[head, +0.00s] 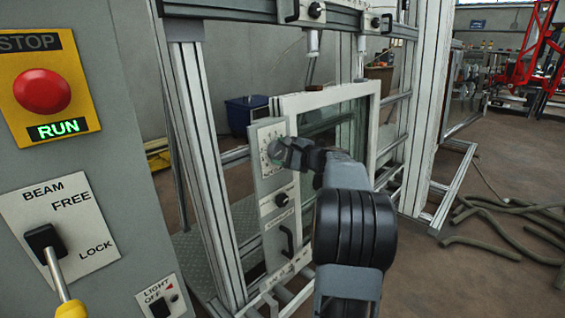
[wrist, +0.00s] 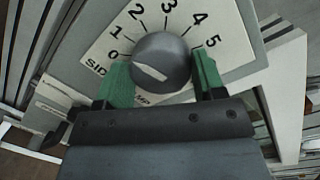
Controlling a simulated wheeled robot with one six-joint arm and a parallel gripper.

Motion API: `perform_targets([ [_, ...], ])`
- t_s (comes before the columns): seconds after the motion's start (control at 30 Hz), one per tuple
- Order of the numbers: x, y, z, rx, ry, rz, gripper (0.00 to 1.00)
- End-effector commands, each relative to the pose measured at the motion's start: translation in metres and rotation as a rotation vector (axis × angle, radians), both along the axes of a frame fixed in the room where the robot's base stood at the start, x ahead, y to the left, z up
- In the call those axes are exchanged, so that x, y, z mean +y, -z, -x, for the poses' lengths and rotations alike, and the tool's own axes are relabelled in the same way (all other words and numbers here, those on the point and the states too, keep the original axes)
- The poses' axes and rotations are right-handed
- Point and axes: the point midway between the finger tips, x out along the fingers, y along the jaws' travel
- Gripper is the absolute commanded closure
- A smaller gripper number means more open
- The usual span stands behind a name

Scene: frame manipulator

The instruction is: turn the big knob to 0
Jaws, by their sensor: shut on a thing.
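The big knob (wrist: 170,55) is grey and round with a white pointer mark, on a white dial plate (wrist: 105,40) marked 0 to 5. The mark lies at a slant on the knob's lower left, its left end towards the 0 side; I cannot tell its exact reading. My gripper (wrist: 163,76) has its green fingers on either side of the knob, shut on it. In the head view my gripper (head: 283,153) reaches the dial plate (head: 267,160) on the light grey panel and hides most of the knob.
Below the dial, the panel carries a small black knob (head: 282,199) and a black handle (head: 287,241). A window frame (head: 330,97) stands right beside it. A near control box at left has a red stop button (head: 42,92) and a beam lever (head: 55,268). Hoses (head: 500,215) lie on the floor at right.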

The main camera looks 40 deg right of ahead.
Motion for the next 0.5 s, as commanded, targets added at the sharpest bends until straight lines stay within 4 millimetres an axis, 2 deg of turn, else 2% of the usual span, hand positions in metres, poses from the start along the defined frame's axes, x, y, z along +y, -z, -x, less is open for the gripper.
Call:
perform_targets([
  [0.03,0.0001,0.0058,0.0000,-0.009,-0.004,0.045,0.61],
  [0.5,0.0009,0.0038,0.0002,-0.071,-0.042,0.388,0.61],
])
